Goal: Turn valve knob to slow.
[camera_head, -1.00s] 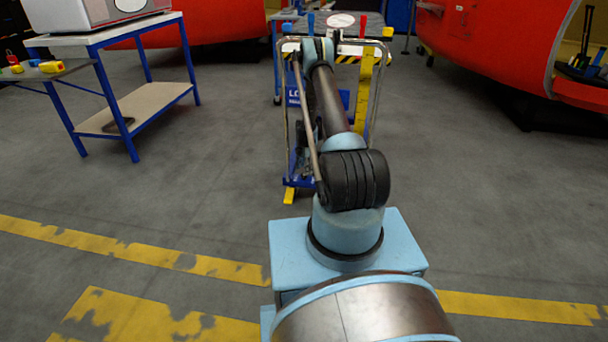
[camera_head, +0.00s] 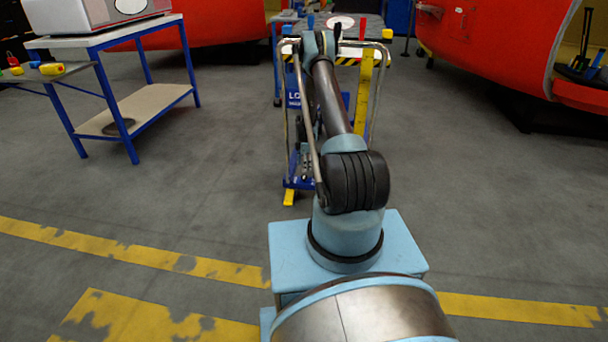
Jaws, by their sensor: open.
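My arm reaches forward to the top of the stand. Its far end covers the stand's upper left part, and my gripper is hidden behind it.
A blue-legged table (camera_head: 104,38) with a grey-red machine (camera_head: 92,12) stands at the left. A lower bench beside it holds a yellow tool (camera_head: 52,68). Big red nosecones (camera_head: 490,45) stand behind. A grey table stands beyond the stand. The floor on both sides is clear.

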